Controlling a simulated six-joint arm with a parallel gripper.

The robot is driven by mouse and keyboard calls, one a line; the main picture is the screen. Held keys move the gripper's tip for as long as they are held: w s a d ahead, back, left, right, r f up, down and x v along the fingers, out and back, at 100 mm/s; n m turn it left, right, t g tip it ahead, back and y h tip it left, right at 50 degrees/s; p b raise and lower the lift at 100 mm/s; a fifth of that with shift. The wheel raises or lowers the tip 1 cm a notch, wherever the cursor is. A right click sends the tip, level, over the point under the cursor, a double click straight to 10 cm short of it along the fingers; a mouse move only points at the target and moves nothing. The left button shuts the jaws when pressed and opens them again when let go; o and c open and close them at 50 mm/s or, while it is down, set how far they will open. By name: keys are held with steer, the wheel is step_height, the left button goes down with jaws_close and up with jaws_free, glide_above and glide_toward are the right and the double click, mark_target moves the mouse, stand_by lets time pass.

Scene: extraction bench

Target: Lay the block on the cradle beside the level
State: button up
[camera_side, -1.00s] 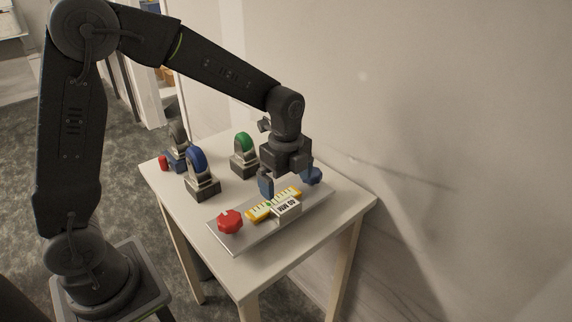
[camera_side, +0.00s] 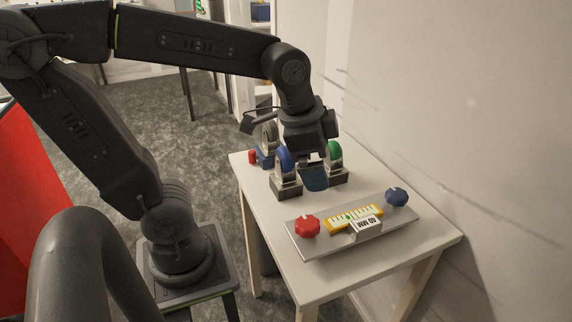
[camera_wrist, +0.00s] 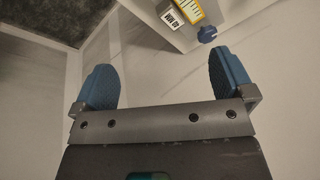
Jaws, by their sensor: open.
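The white block (camera_side: 367,229), marked 60 MM, lies on the grey plate (camera_side: 308,252), close along the near side of the yellow level (camera_side: 340,225). I take the plate to be the cradle; whether block and level touch is unclear. My gripper (camera_side: 314,178) is behind and left of the plate, above the table, apart from the block. In the wrist view my gripper (camera_wrist: 165,78) has its blue fingers wide apart with nothing between them. The block (camera_wrist: 172,17) and level (camera_wrist: 188,9) show beyond the fingers at the top.
A red knob (camera_side: 307,226) and a blue knob (camera_side: 396,197) sit at the plate's ends. Stands with a blue ring (camera_side: 285,162), a green ring (camera_side: 335,153) and a grey ring (camera_side: 269,135) are close to my gripper. A red cylinder (camera_side: 252,157) stands at the table's left edge. The right front tabletop is clear.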

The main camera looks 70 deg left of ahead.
steer(key=s+n+t, duration=0.1)
steer(key=s+n, duration=0.4)
steer(key=s, duration=0.1)
steer(key=shift+a+f+n+t, duration=0.15)
steer(key=shift+f+n+t, duration=0.05)
steer(key=shift+n+t, duration=0.2)
